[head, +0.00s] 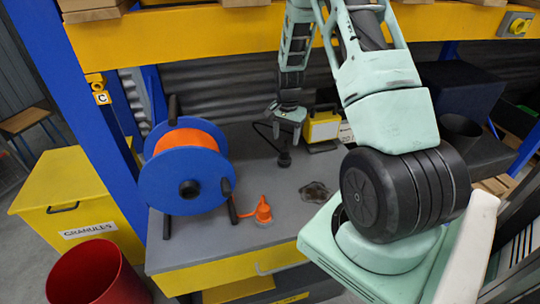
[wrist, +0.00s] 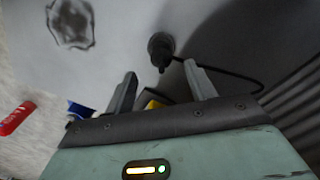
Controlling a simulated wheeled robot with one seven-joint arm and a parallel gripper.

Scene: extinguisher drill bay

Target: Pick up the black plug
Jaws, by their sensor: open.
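The black plug (head: 284,159) stands on the grey bench top in the head view, just below my gripper (head: 286,142). In the wrist view the black plug (wrist: 160,46) shows just beyond and between the two fingertips of my gripper (wrist: 160,70). A black cord runs from it to the right. My gripper is open, with nothing seen between its fingers. I cannot tell the exact gap between the fingertips and the plug.
A blue reel with orange cord (head: 184,170) stands left on the bench, its orange plug (head: 263,212) nearer the front. A yellow device (head: 321,126) stands behind right of my gripper. A dark patch (head: 314,191) marks the bench. A yellow shelf beam (head: 190,38) crosses above.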

